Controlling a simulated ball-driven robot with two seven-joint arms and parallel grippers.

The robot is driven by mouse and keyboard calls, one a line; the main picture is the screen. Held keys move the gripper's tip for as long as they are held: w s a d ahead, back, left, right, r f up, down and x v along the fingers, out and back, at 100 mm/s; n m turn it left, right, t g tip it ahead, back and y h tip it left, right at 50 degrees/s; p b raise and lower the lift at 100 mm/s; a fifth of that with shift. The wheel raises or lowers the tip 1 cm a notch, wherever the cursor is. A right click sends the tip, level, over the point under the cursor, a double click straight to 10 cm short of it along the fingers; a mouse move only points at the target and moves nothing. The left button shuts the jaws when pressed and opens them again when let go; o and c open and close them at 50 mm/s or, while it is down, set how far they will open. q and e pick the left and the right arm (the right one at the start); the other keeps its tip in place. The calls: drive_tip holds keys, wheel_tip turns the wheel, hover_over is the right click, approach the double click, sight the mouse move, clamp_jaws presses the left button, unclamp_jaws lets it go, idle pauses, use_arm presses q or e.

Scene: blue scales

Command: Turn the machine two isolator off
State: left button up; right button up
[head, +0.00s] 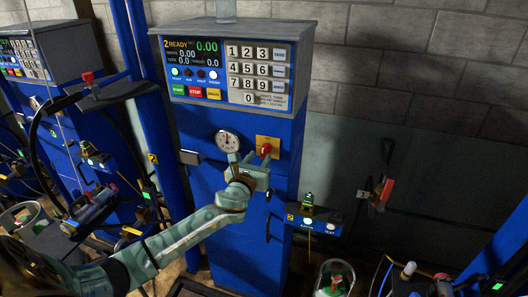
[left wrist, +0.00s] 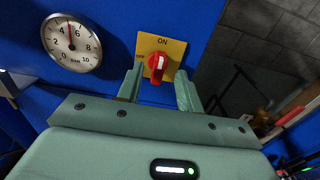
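The machine two isolator is a red rotary knob (head: 265,150) on a yellow plate (head: 274,141) on the blue front of the machine labelled 2. In the left wrist view the knob (left wrist: 157,66) has a white mark, and its grip looks roughly upright, in line with ON. ON is printed above it and OFF to its left on the plate (left wrist: 176,50). My left gripper (head: 258,172) is just in front of and below the knob. In the left wrist view its fingers (left wrist: 160,90) are apart, one each side of the knob's lower end; contact cannot be told.
A round white gauge (head: 228,141) sits left of the isolator. Above are a lit display (head: 196,52) reading 2 READY and a keypad (head: 256,70). A small box labelled 2 (head: 316,224) is at lower right. Another similar machine (head: 50,50) stands at left.

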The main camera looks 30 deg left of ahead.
sight(261, 151)
use_arm(q)
drive_tip(key=x, duration=0.5)
drive_tip(key=shift+w+b, duration=0.1)
drive_tip(key=shift+b, duration=0.25)
clamp_jaws()
drive_tip(key=shift+n, duration=0.3)
drive_tip(key=n, duration=0.4)
drive_tip(key=shift+a+f, duration=0.1)
drive_tip(key=shift+a, duration=0.15)
drive_tip(key=n, duration=0.4)
drive_tip(key=shift+a+f+n, duration=0.15)
drive_tip(key=shift+a+n, duration=0.1)
drive_tip(key=shift+n, duration=0.15)
drive_tip(key=shift+s+a+f+n, duration=0.1)
drive_tip(key=shift+f+n, duration=0.05)
drive_tip(key=shift+n, duration=1.3)
drive_tip(key=shift+s+f+n, duration=0.1)
drive_tip(key=shift+f+n, duration=0.05)
drive_tip(key=shift+n, duration=1.25)
drive_tip(key=shift+a+f+n, duration=0.1)
drive_tip(key=shift+f+n, duration=0.05)
drive_tip(key=shift+n, duration=1.3)
